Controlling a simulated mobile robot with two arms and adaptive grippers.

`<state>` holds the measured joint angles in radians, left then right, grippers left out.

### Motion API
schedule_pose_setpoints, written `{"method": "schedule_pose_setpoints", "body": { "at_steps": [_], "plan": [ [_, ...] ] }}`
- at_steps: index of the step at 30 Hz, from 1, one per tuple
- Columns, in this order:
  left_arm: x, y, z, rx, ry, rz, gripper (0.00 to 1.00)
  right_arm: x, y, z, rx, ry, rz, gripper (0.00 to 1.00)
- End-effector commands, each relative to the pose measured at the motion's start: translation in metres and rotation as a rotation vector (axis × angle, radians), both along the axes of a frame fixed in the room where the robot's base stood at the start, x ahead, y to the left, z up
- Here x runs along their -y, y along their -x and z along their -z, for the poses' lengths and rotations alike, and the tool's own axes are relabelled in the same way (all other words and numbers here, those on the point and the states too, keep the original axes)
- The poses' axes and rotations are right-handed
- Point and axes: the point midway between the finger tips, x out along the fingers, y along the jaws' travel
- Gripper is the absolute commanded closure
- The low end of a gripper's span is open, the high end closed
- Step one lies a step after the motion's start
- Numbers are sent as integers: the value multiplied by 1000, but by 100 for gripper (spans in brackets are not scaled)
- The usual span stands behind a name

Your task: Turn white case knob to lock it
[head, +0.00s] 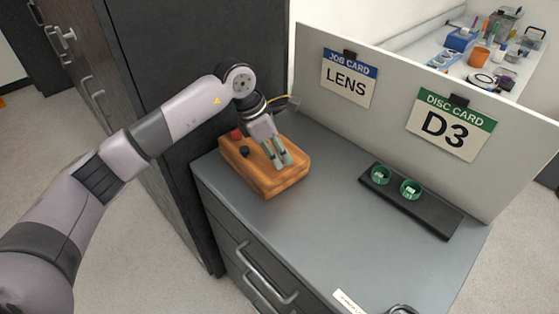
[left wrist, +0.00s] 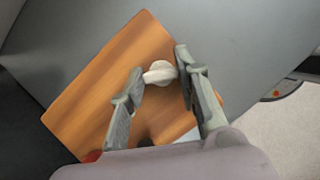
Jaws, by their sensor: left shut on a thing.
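An orange-brown wooden case (head: 262,182) sits on the grey cabinet top by the dark tall cabinet. It also shows in the left wrist view (left wrist: 100,85). A white knob (left wrist: 160,72) stands on the case top. My left gripper (head: 285,164) reaches down over the case. In the left wrist view my left gripper's fingers (left wrist: 160,80) are on both sides of the white knob and shut on it. In the head view the knob is hidden behind the fingers. A red knob (head: 236,134) and a black knob (head: 245,151) are also on the case. My right gripper is not in view.
A black tray (head: 430,208) with two green round pieces (head: 381,173) lies to the right on the cabinet top (head: 310,235). A pale panel with a LENS card (head: 347,82) and a D3 card (head: 447,124) stands behind. The middle of the top is clear.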

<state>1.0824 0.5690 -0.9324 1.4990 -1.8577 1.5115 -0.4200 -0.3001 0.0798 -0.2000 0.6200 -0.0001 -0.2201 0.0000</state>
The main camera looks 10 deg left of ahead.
Motion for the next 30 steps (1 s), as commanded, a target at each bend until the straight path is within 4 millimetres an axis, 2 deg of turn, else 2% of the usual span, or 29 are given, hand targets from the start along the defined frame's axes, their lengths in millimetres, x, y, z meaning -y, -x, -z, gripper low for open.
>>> {"method": "schedule_pose_setpoints", "body": {
  "at_steps": [1,12,21,30],
  "plan": [
    [-1,-2,4,3,0,41,98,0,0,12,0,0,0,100],
    [-1,-4,2,2,-1,392,98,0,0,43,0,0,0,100],
    [0,-5,0,2,0,671,98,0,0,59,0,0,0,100],
    [1,-6,-1,2,0,892,98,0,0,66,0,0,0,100]
  ]
}}
